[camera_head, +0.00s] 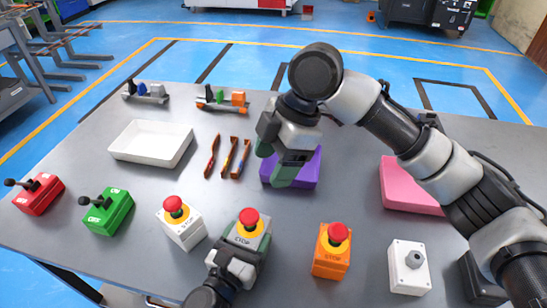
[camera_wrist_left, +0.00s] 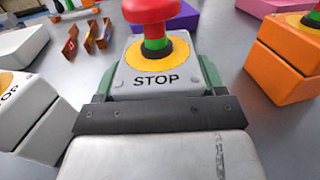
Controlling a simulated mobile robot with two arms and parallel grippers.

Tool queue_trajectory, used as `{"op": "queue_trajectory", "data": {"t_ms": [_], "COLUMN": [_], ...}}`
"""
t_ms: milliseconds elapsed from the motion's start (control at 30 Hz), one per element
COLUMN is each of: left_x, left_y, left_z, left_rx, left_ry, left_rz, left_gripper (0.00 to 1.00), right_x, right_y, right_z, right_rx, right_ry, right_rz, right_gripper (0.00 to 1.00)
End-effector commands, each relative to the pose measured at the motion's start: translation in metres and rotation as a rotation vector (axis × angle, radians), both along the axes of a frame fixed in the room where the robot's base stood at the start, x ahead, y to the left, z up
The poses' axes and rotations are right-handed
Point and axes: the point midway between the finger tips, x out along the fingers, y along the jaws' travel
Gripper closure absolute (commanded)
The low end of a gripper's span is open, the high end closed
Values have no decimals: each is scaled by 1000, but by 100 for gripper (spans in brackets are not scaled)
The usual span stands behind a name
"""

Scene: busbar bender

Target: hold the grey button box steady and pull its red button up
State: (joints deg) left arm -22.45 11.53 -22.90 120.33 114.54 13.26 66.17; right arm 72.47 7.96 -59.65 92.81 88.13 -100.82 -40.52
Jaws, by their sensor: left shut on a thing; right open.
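My right gripper (camera_head: 277,165) is open and empty, above the table behind the box, in front of a purple block (camera_head: 308,170).
A white button box (camera_head: 183,229) stands to the left and an orange one (camera_head: 331,255) to the right. A white box with a grey knob (camera_head: 408,268), green (camera_head: 107,215) and red (camera_head: 38,197) lever boxes, a white tray (camera_head: 150,147) and a pink block (camera_head: 402,190) are further out.

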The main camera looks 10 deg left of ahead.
Motion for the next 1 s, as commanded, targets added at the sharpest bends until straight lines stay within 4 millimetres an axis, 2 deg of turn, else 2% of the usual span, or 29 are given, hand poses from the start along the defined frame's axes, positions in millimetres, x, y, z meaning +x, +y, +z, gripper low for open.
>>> {"op": "queue_trajectory", "data": {"t_ms": [33, 67, 200, 267, 567, 667, 933, 1000], "left_x": [0, 0, 0, 0, -4, -13, -53, -56], "left_y": [0, 0, 0, 0, 1, 3, 13, 13], "left_z": [0, 0, 0, 0, 0, -1, -1, 1], "left_rx": [0, 0, 0, 0, -1, -4, -3, -8], "left_ry": [-1, -1, -1, -1, 0, 2, 9, 2], "left_rz": [0, 0, 0, 0, 0, 2, 6, 6], "left_gripper": [60, 28, 7, 0, 0, 0, 0, 0], "right_x": [0, 0, 0, 0, 0, 0, 0, 0], "right_y": [0, 0, 0, 0, 0, 0, 0, 0], "right_z": [0, 0, 0, 0, -1, 0, 0, 0], "right_rx": [0, 0, 0, 0, 0, 0, 0, 0], "right_ry": [0, 0, 0, 0, 0, 0, 0, 0], "right_rz": [0, 0, 0, 0, 0, 0, 0, 0], "right_gripper": [34, 34, 34, 34, 34, 34, 34, 34]}}
